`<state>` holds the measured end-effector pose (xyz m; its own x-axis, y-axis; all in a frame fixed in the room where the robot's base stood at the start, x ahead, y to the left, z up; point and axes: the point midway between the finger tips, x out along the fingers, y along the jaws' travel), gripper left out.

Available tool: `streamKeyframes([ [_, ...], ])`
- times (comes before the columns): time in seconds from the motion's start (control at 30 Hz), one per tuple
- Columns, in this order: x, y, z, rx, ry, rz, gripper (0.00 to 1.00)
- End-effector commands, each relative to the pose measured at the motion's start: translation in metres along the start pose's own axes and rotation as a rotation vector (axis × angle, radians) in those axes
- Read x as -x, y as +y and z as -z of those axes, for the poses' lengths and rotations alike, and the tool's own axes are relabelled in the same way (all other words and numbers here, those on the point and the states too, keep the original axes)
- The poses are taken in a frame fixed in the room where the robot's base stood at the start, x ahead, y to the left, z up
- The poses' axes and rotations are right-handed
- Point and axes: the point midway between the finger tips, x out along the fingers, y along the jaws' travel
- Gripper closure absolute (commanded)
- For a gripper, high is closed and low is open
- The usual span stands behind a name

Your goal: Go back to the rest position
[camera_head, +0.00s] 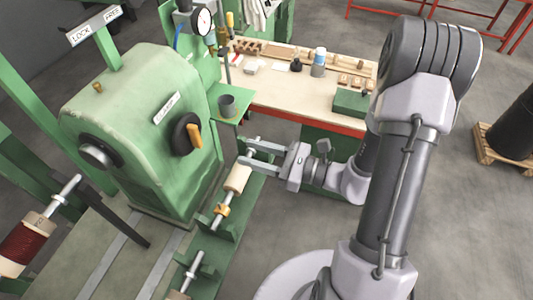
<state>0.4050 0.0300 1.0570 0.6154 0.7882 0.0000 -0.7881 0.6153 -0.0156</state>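My gripper (246,153) reaches left from my arm, at the middle of the head view. Its two fingers are parallel with a clear gap between them, so it is open. Its tips are close to the upper end of a metal shaft carrying a cream cylinder (238,178). I cannot tell whether they touch it. No held object shows between the fingers.
A green winding machine (140,125) stands left, with a black knob and orange handle (188,135). A green rail (210,247) with shaft supports runs below my gripper. A workbench (280,95) with small parts is behind. A wooden pallet (490,149) is right; open floor lies between.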

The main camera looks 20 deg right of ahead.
Motion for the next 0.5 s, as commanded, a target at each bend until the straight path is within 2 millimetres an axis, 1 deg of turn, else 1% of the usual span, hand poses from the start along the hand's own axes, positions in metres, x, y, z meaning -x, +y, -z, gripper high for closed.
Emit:
streamKeyframes([
  [0.03, 0.011, -0.001, -0.001, -0.001, 0.000, 0.005, 0.62],
  [0.1, 0.023, -0.001, -0.001, 0.000, 0.000, 0.004, 0.62],
  [0.2, 0.033, 0.000, -0.001, 0.000, 0.000, 0.001, 0.62],
  [0.3, 0.036, 0.001, 0.000, 0.000, 0.000, -0.001, 0.62],
  [0.5, 0.035, 0.001, 0.000, 0.000, 0.000, -0.001, 0.62],
])
